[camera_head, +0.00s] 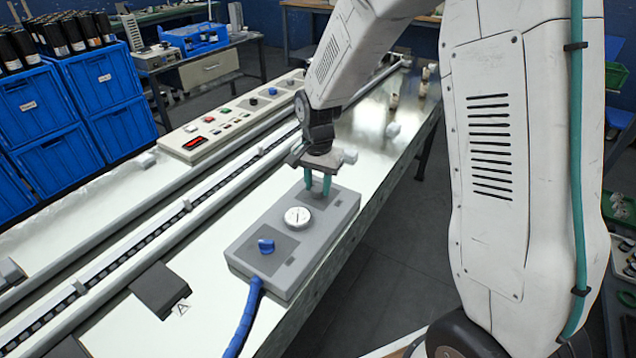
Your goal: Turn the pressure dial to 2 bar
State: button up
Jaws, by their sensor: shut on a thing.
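A grey control box (257,232) lies on the bench in front of me. It carries a round white gauge (297,217) with a dark needle in the middle and a blue knob (266,246) at its near end. The gauge is too small to read. My gripper (318,190) points straight down at the far end of the box, its teal fingers shut on a dial there. The fingers hide most of that dial, and its marks cannot be read.
A long conveyor track (190,210) runs left of the box. Beyond it is a cream panel (225,118) with buttons and a red display. A dark block (160,290) and a blue hose (243,320) lie near the box. Blue crates (60,165) stand at left.

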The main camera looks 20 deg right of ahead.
aim_at(318, 187)
dwell(0.4)
jog(key=o, duration=1)
jog(key=shift+r, duration=0.1)
notch_tip(318, 187, up, 8)
jog(key=shift+f, duration=0.15)
